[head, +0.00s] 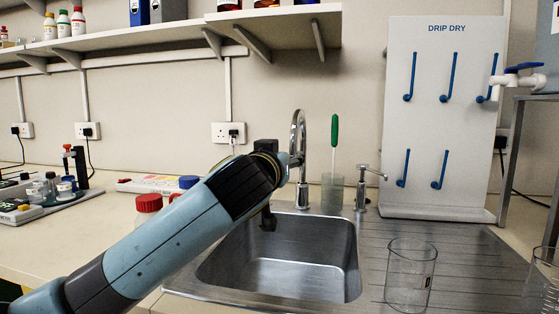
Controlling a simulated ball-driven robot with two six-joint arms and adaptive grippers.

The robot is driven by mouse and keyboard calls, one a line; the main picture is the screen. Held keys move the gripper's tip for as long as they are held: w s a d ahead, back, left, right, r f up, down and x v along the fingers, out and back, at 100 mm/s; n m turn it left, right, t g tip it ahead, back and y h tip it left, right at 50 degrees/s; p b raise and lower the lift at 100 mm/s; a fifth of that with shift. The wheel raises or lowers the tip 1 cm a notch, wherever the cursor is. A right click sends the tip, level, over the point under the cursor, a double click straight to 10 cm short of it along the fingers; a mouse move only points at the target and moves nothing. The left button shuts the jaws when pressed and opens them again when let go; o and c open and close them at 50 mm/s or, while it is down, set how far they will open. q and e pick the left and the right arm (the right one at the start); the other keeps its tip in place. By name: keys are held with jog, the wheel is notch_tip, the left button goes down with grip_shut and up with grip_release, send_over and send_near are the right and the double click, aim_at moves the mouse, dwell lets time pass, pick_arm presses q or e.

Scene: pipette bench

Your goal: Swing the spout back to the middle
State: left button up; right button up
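The chrome gooseneck spout (304,132) rises from the back rim of the steel sink (290,259). Its arch is seen nearly edge-on, with the outlet side toward me and slightly left of the riser. My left arm reaches in from the lower left, and its wrist covers part of the view just left of the spout. My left gripper (268,219) is mostly hidden behind that wrist; only a dark part shows below it, over the sink's back left. I cannot tell whether it touches the spout or is open. My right gripper is out of view.
A glass with a green-handled brush (334,132) and a small tap (367,184) stand right of the spout. A beaker (410,276) stands on the ribbed drainer. The drip-dry board (443,120) is behind it. A red-capped bottle (148,207) is left of the sink, partly behind my arm.

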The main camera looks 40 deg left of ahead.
pick_arm(q)
jog(key=v, duration=0.3)
jog(key=shift+s+d, duration=0.1)
jog(key=shift+s, duration=0.1)
dwell(0.4)
